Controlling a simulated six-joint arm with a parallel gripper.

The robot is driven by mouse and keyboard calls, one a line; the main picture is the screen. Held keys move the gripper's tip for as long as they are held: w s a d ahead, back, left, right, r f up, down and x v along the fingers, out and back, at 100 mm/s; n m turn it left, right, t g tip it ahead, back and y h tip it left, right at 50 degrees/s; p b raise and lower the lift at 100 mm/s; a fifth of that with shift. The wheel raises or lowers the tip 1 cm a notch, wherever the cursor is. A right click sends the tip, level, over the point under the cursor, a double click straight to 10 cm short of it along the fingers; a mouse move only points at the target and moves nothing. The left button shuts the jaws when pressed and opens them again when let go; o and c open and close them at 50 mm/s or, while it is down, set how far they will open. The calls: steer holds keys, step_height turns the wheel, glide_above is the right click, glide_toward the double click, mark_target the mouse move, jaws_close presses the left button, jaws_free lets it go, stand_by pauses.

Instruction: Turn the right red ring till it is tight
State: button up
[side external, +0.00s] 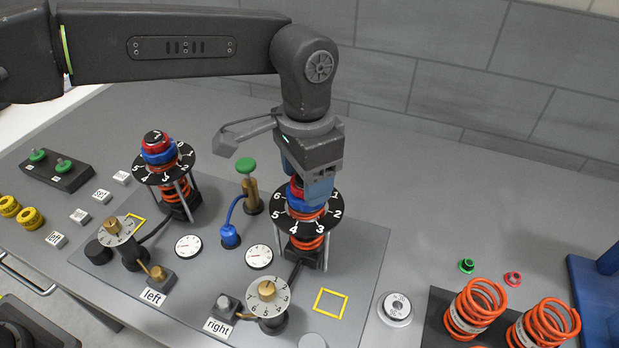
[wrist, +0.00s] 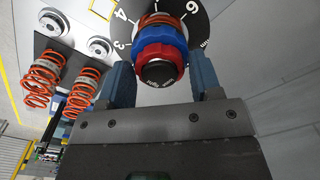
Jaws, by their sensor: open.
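The right red ring (wrist: 160,57) sits around a black cap, with a blue ring (wrist: 160,38) and an orange spring beyond it in the wrist view. In the side view, only a sliver of the red ring (side external: 293,191) shows, above the numbered black dial (side external: 305,222) of the right unit. My gripper (side external: 308,185) points down over this unit. In the wrist view my gripper (wrist: 162,70) is open, with one blue finger on each side of the red ring and a small gap at each side. The far side of the ring is hidden.
The left unit (side external: 164,165), with its own red and blue rings, stands to the left. Orange springs (side external: 475,308) stand at the lower right. The bench behind is clear.

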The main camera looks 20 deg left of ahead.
steer(key=n, duration=0.4)
steer(key=shift+n, duration=0.3)
steer(key=n, duration=0.9)
steer(key=shift+n, duration=0.3)
steer(key=n, duration=0.4)
steer(key=shift+n, duration=0.4)
